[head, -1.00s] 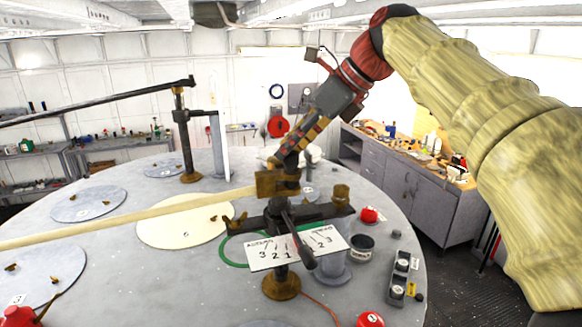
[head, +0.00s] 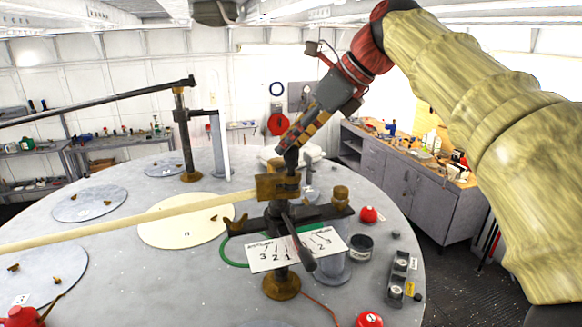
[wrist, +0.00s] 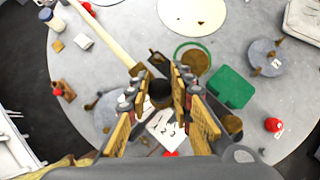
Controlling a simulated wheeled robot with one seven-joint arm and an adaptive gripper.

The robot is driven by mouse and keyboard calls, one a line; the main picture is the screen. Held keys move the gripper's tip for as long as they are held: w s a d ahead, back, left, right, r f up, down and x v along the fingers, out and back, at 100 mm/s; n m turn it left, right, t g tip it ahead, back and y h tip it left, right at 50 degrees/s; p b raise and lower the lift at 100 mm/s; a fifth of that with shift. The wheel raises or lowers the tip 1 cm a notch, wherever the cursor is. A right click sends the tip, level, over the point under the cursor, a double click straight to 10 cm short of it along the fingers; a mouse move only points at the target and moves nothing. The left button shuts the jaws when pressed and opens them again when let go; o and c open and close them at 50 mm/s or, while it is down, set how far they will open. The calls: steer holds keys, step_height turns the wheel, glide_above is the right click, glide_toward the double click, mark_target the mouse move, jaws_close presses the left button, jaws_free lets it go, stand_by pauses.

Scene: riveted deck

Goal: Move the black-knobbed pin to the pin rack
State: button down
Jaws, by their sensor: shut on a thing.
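My gripper (head: 287,152) is over the brass block (head: 272,188) on top of the dark centre post. It is shut on the black-knobbed pin, whose dark knob (head: 292,160) shows just under the fingertips. In the wrist view, the fingers of my gripper (wrist: 160,84) stand either side of a dark round shape (wrist: 160,94), which looks like the knob. The pin's shank is hidden, so I cannot tell whether it is clear of the block. The pin rack (head: 398,275), a grey block with dark round spots, lies on the table's right side.
A long pale pole (head: 120,222) runs left from the post. A white numbered card (head: 295,250) hangs in front of it. A dark jar (head: 360,247), a red knob (head: 368,214) and another red one (head: 369,320) stand near the rack.

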steer(key=shift+r, duration=0.6)
steer(key=shift+r, duration=0.1)
steer(key=shift+r, duration=1.95)
